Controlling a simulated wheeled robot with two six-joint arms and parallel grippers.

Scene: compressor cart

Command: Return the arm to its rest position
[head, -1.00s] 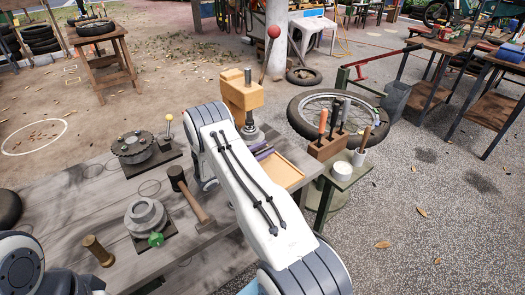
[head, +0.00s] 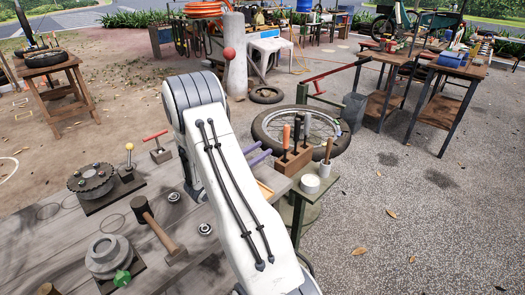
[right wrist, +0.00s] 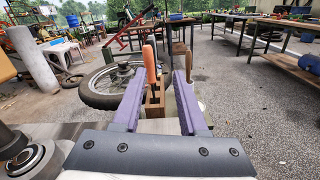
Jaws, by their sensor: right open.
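My right arm reaches from the bottom of the head view up over the workbench (head: 60,255) and bends at its white and grey elbow. My right gripper (head: 258,155) shows beyond the arm as two purple fingers. In the right wrist view the gripper (right wrist: 160,85) has its fingers spread apart, with nothing held between them. The wooden tool block (right wrist: 154,100) with an orange handle shows beyond and between the fingers. My left gripper is in neither view.
A mallet (head: 160,230), a toothed round part (head: 92,180) and a stepped grey part (head: 108,257) lie on the bench. The tool block (head: 289,160) and a white roll (head: 310,184) stand right of my arm. A wheel (head: 330,128) lies behind.

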